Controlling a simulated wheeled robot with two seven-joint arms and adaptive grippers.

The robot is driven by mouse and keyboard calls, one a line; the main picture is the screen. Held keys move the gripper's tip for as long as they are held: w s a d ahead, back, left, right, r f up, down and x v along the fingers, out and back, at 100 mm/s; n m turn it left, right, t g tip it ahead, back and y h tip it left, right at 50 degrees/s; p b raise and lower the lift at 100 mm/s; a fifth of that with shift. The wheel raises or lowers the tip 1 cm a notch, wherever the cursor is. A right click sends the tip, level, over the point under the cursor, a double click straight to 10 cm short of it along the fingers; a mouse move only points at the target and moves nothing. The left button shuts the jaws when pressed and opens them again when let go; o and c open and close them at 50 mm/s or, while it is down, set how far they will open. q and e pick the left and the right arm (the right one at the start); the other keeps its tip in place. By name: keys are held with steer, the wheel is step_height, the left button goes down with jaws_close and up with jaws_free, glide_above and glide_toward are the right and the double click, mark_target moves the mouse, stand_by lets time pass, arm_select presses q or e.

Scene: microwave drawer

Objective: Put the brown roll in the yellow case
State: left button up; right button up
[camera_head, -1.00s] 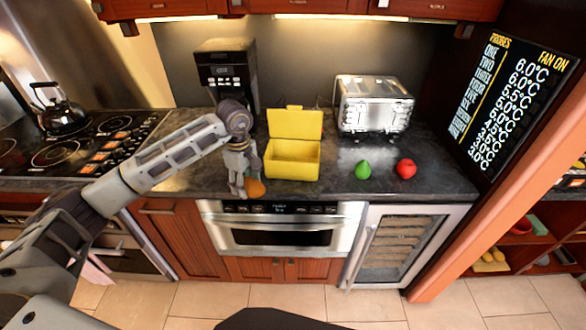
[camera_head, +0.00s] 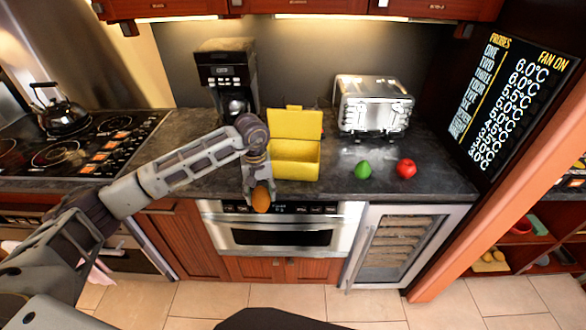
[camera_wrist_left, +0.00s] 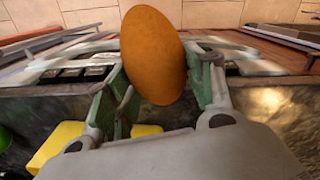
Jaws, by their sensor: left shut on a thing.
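The brown roll (camera_head: 261,200) is an orange-brown oval held in my left gripper (camera_head: 260,190), in front of the counter's front edge. In the left wrist view the roll (camera_wrist_left: 153,54) sits between the two green-padded fingers of my left gripper (camera_wrist_left: 160,85), which are shut on it. The yellow case (camera_head: 296,125) stands on the counter with its lid up, just behind and to the right of the gripper. Part of the yellow case (camera_wrist_left: 62,142) shows low in the left wrist view, partly hidden by the gripper. My right gripper is not in view.
A green fruit (camera_head: 363,170) and a red apple (camera_head: 406,169) lie on the counter right of the case. A toaster (camera_head: 374,103) stands behind them. A coffee maker (camera_head: 226,70) stands behind my arm. The stove with a kettle (camera_head: 62,112) is at left.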

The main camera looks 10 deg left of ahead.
mark_target(267, 194)
arm_select(q)
steer(key=shift+s+d+f+m, duration=0.1)
steer(key=shift+d+f+m, duration=0.2)
steer(key=shift+m, duration=0.5)
steer(key=shift+w+d+f+m, duration=0.1)
steer(key=shift+d+f+m, duration=0.15)
steer(key=shift+d+m, duration=0.4)
steer(key=shift+s+d+f+m, duration=0.15)
steer(key=shift+f+m, duration=0.1)
steer(key=shift+m, duration=0.7)
steer(key=shift+d+f+m, duration=0.1)
steer(key=shift+d+m, duration=0.05)
steer(key=shift+m, duration=0.15)
